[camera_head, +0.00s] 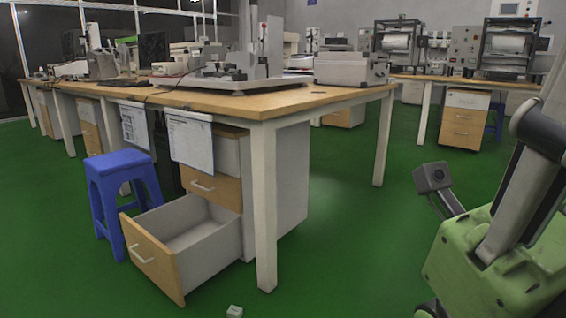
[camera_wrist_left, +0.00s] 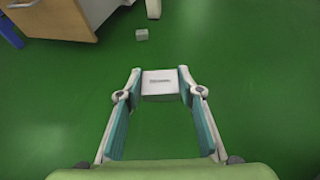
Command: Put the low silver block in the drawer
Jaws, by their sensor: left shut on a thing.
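My left gripper (camera_wrist_left: 161,80) is shut on a low, pale silver block (camera_wrist_left: 160,83) with a dark marking on its face. The block sits between the fingertips, above the green floor. Neither this block nor my left gripper shows in the head view. The bottom drawer (camera_head: 151,256) of the cabinet under the near workbench is pulled out. It has a wooden front with a pale handle, and the visible inside looks empty. A corner of its wooden front (camera_wrist_left: 60,18) shows at the top left of the wrist view. My right gripper is not in view.
A second small grey block (camera_head: 235,311) lies on the floor near the workbench leg (camera_head: 265,215); it also shows in the wrist view (camera_wrist_left: 141,35). A blue stool (camera_head: 122,180) stands behind the open drawer.

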